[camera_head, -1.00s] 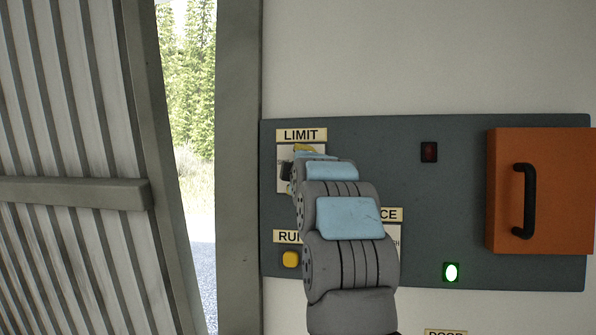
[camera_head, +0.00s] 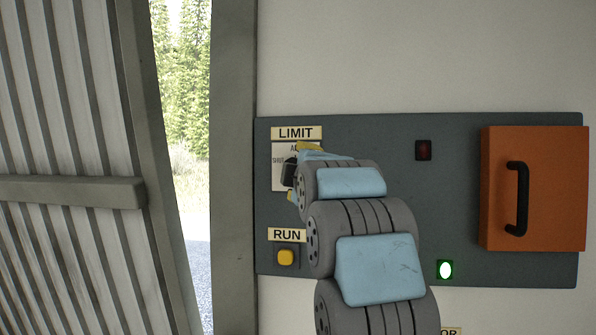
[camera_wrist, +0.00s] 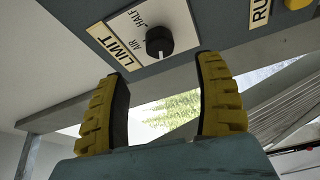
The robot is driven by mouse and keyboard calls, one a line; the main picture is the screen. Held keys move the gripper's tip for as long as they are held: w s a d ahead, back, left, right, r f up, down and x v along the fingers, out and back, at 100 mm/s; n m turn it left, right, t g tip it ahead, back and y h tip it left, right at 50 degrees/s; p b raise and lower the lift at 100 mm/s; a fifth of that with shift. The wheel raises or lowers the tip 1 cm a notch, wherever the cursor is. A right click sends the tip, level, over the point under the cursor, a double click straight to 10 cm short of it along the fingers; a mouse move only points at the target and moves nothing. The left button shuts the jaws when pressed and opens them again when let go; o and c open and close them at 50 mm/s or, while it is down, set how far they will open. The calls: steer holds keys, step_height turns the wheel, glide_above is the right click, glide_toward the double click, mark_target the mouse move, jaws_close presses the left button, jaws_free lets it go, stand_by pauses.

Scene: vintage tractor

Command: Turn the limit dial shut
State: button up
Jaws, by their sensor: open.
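The limit dial (camera_wrist: 159,42) is a round black knob with a white mark, on a pale plate lettered "LIMIT", "AIR" and "HALF". Its mark points toward the bottom of the wrist view. My gripper (camera_wrist: 162,68) is open, with a yellow-and-black finger on each side of the view and nothing between them. The dial shows just beyond the fingertips, between their lines, with no contact visible. In the head view the limit plate (camera_head: 281,182) is partly covered by my arm.
Below the plate is a yellow RUN button (camera_head: 286,257). A post (camera_head: 234,180) stands left.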

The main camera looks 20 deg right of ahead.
steer(key=shift+v, duration=1.5)
steer(key=shift+f, duration=0.1)
